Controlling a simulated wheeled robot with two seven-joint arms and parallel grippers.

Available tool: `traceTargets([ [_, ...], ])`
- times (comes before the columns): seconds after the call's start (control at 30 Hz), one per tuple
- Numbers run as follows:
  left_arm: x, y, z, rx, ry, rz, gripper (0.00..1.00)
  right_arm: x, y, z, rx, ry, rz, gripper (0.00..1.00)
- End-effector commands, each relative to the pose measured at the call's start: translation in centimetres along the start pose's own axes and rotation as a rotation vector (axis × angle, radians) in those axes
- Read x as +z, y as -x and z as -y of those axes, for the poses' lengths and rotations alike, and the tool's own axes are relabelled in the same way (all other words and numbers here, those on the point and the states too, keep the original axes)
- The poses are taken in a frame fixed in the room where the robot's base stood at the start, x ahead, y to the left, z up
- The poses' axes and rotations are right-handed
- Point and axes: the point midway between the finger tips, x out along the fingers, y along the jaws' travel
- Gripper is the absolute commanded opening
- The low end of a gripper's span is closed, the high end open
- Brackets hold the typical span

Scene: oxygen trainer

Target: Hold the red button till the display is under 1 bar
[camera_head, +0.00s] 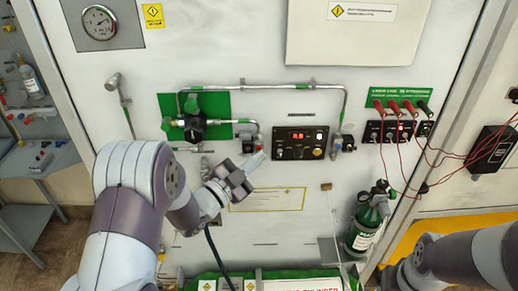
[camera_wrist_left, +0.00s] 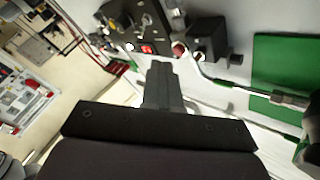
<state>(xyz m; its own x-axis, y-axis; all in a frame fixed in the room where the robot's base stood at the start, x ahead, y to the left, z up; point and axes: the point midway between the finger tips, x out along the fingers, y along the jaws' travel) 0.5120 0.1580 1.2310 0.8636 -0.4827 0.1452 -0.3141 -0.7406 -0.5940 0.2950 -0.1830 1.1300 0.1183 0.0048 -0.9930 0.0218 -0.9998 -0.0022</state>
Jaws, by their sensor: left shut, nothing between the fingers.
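My left gripper (camera_head: 259,158) is shut and empty, just left of and below the control panel. In the left wrist view its closed fingers (camera_wrist_left: 161,72) point towards the display and the red part, seemingly apart from both.
Metal pipes and a green plate with a black valve (camera_head: 193,127) lie left of the panel. Red leads (camera_head: 404,160) hang at right above a green cylinder (camera_head: 366,229). A round gauge (camera_head: 99,23) is at upper left. My right arm (camera_head: 455,262) is at lower right.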

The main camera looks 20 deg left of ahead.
Motion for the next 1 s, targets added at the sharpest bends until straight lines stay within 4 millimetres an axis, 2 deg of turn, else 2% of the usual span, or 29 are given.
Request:
traceTargets([
  [0.2,-0.1,0.2,-0.2,0.001,0.001,0.001,0.00,0.0,0.0,0.0,0.000,0.000,0.000,0.43],
  [0.7,-2.5,3.4,-2.4,0.000,0.001,0.000,0.00,0.0,0.1,0.0,0.000,0.000,0.000,0.43],
  [1.0,-2.5,3.5,-2.5,0.001,0.000,0.001,0.00,0.0,0.1,0.0,0.000,0.000,0.000,0.43],
])
